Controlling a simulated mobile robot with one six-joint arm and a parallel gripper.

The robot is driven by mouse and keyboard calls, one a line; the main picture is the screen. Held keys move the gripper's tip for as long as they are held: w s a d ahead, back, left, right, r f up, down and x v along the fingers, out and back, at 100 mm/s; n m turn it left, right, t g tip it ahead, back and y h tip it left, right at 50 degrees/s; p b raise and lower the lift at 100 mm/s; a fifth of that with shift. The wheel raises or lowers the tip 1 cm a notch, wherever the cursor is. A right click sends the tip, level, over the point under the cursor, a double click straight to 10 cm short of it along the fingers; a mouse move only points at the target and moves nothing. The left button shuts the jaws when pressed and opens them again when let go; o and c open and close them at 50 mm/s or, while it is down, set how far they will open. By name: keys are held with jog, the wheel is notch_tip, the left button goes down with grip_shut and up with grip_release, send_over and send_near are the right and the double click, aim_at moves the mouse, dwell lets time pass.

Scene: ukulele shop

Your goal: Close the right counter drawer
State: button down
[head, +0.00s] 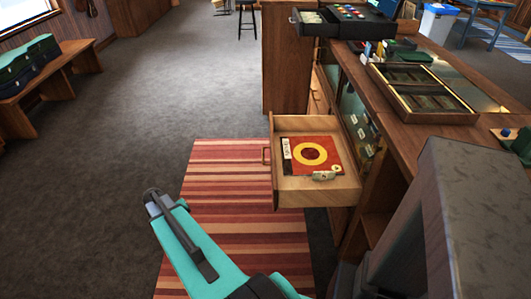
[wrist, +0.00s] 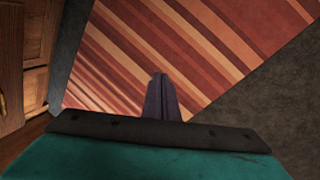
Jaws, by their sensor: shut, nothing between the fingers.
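The counter drawer (head: 317,192) is light wood and stands pulled out to the left from the wooden counter. Its front, with a small handle (head: 265,155), faces left. A red and yellow square item (head: 327,167) and a small metallic item (head: 323,176) lie inside it. My gripper (head: 152,196) is shut and empty, to the left of the drawer and nearer the head camera, with open space between them. In the wrist view my gripper's fingers (wrist: 161,82) are together and point over the striped rug. The drawer is not clearly seen there.
The counter top (head: 421,137) holds a framed display tray (head: 440,118). A dark upper drawer (head: 318,25) is open at the back. The striped rug (head: 225,185) lies under the drawer. Grey carpet at left is clear. A bench (head: 75,55) with green cases stands far left.

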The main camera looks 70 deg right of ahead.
jog(key=s+d+r+m+h, duration=0.1)
jog(key=s+d+r+m, duration=0.1)
jog(key=s+d+r, duration=0.2)
jog(key=s+d+r+m+h, duration=0.1)
jog(key=s+d+r, duration=0.3)
jog(key=d+r, duration=0.5)
jog(key=s+d+r+m+g+h, duration=0.1)
jog(key=s+d+r+m, duration=0.3)
jog(key=d, duration=1.8)
notch_tip(320, 180, up, 4)
jog(key=shift+s+d+f+b, duration=0.15)
jog(key=shift+s+b, duration=0.05)
jog(key=shift+b, duration=0.2)
jog(key=shift+f, duration=0.15)
jog(key=shift+s+d+f+p, duration=0.3)
jog(key=shift+s+d+f, duration=0.85)
jog(key=shift+f, duration=0.15)
jog(key=shift+s+d+f+p, duration=0.25)
jog(key=shift+s+d+f, duration=0.85)
jog(key=shift+f, duration=0.2)
jog(key=shift+s+d+f+p, duration=0.3)
jog(key=shift+s+d+f, duration=0.75)
jog(key=shift+s+f, duration=0.2)
jog(key=shift+w, duration=0.1)
